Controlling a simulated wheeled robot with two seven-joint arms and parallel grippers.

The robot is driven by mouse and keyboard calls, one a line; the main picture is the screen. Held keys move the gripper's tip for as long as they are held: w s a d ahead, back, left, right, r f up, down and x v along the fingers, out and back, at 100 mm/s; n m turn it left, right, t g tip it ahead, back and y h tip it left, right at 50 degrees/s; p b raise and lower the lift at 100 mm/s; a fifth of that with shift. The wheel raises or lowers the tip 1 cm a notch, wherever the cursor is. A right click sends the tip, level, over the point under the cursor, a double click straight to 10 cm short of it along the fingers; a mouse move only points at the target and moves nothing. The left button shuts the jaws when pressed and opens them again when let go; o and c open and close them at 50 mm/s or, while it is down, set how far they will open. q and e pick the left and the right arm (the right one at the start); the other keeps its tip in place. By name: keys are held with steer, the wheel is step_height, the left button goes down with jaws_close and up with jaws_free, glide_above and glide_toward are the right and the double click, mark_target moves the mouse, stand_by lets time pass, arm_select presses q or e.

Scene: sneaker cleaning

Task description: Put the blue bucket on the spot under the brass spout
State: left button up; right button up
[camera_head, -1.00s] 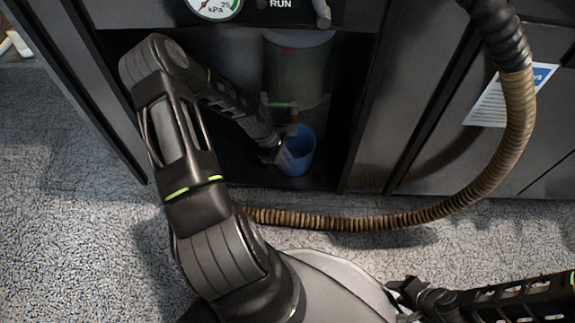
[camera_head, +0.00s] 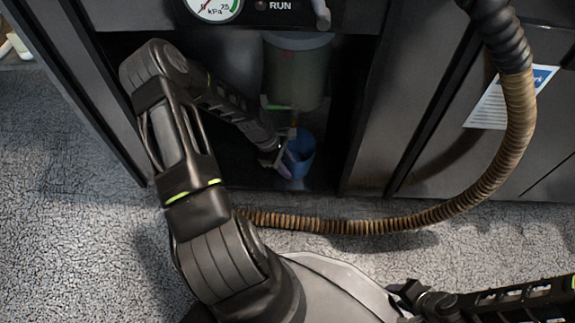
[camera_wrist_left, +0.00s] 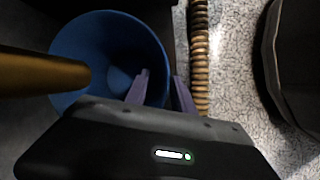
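The blue bucket (camera_head: 303,158) stands in the dark cabinet bay, below the grey-green tank. In the left wrist view the bucket (camera_wrist_left: 75,42) fills the upper left, its open mouth facing the camera. The brass spout (camera_wrist_left: 40,70) reaches in from the left over the bucket's mouth. In the head view the spout (camera_head: 293,119) is small and dark above the bucket. My left gripper (camera_wrist_left: 160,76) has its fingers apart, astride the bucket's near rim, one inside and one outside. It also shows in the head view (camera_head: 281,163). My right gripper (camera_head: 408,296) is low right, its fingers unclear.
The tank (camera_head: 296,75) hangs above the bucket. The bay's side walls stand close on both sides. A ribbed brown hose (camera_head: 340,226) runs along the floor before the bay and up at the right. The speckled floor (camera_head: 80,220) is clear at the left.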

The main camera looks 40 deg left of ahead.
arm_select(q)
steer(key=p+v, duration=0.3)
steer(key=v, duration=0.4)
steer(key=shift+r, duration=0.25)
steer(key=shift+s+a, duration=0.1)
